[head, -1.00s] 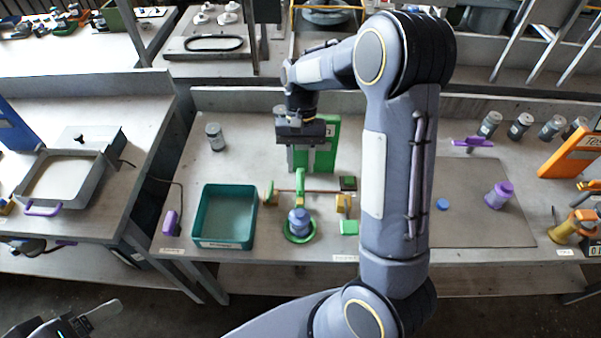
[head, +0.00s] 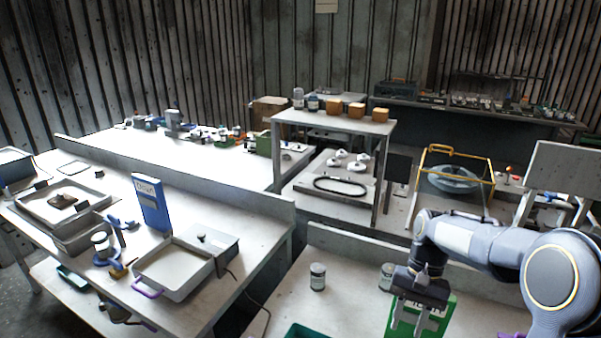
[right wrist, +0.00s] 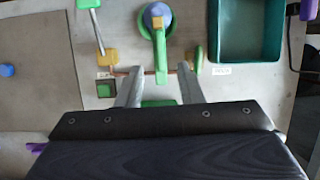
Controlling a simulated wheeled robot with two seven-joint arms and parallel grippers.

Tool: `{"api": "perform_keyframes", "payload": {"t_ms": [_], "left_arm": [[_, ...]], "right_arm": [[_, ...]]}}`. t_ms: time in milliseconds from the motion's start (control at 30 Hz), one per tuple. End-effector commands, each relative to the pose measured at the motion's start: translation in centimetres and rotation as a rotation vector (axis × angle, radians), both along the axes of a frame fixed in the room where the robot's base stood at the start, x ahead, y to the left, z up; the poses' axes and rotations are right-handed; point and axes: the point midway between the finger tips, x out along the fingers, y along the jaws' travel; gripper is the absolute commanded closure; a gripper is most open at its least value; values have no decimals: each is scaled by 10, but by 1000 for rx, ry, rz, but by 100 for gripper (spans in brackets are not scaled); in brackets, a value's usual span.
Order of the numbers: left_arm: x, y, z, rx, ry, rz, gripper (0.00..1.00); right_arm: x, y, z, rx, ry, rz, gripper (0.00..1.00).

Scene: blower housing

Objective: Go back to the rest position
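My right gripper (head: 414,318) hangs over the bench at the lower right of the head view, in front of a green upright board (head: 441,320). The right wrist view shows its two grey fingers (right wrist: 160,88) apart, with nothing held between them. Below them lie a green part with a blue-grey top (right wrist: 157,30) and a thin reddish rod (right wrist: 172,72). My left gripper is in neither current view.
A teal tray (right wrist: 217,57) lies beside the green part in the wrist view. A grey-lidded jar (head: 318,277) stands left of my right gripper. The left bench holds a shallow tray (head: 145,275) and a blue upright board (head: 152,205). A raised shelf (head: 335,122) stands behind.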

Motion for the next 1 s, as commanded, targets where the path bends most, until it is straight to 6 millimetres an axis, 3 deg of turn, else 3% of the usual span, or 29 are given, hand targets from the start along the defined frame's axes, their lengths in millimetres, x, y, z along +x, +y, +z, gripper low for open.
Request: {"api": "perform_keyframes", "payload": {"t_ms": [100, 300, 467, 600, 800, 1000], "left_arm": [[0, 0, 0, 0, 0, 0, 27], [0, 0, 0, 0, 0, 0, 27], [0, 0, 0, 0, 0, 0, 27], [0, 0, 0, 0, 0, 0, 27], [0, 0, 0, 0, 0, 0, 27], [0, 0, 0, 0, 0, 0, 27]], "right_arm": [[-27, 2, 27, 61, -123, 19, 66], [-90, 18, 63, 139, -396, 90, 66], [-139, 36, 71, 141, -614, 160, 66], [-171, 49, 66, 112, -760, 212, 66], [-190, 59, 55, 74, -863, 252, 66], [-192, 60, 54, 69, -874, 257, 66]]}}
